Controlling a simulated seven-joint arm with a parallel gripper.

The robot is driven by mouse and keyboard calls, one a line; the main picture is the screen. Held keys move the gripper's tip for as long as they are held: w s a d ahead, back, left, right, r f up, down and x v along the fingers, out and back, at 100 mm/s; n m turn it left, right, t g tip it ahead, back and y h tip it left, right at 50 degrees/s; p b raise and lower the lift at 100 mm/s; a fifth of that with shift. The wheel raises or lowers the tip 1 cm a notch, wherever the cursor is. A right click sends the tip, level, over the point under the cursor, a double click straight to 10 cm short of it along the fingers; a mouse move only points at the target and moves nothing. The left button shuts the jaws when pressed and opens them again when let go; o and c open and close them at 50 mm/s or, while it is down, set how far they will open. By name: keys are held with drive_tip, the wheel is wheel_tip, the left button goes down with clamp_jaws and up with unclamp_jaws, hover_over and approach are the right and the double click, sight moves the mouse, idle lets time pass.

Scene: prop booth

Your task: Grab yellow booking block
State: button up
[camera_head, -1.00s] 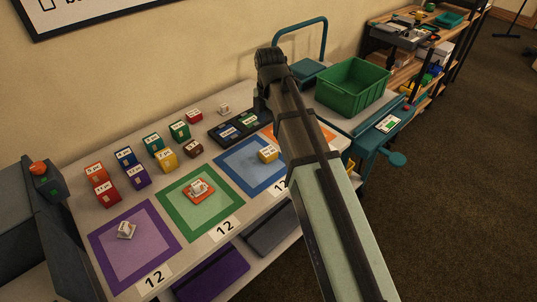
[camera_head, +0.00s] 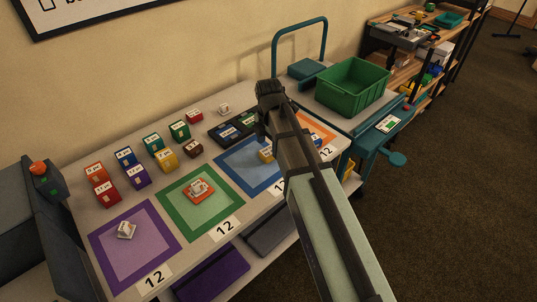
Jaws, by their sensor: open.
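A yellow block (camera_head: 167,160) with a white label stands on the table in the group of coloured blocks, between the purple and dark red blocks. I cannot tell from the labels which one is the booking block. My gripper (camera_head: 261,136) is open, above the back of the blue mat near the black tray, right of the first yellow block and just behind the second. My arm hides part of its fingers.
Red, blue, teal, green and purple blocks stand close around the first yellow block. A green mat (camera_head: 171,205) holds an orange-and-white piece; a purple mat (camera_head: 102,246) holds a white piece. A black tray (camera_head: 219,136) lies behind the blue mat. A green bin (camera_head: 352,97) stands at the right.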

sight(269, 151)
drive_tip(key=shift+f, duration=1.9)
drive_tip(key=c, duration=1.1)
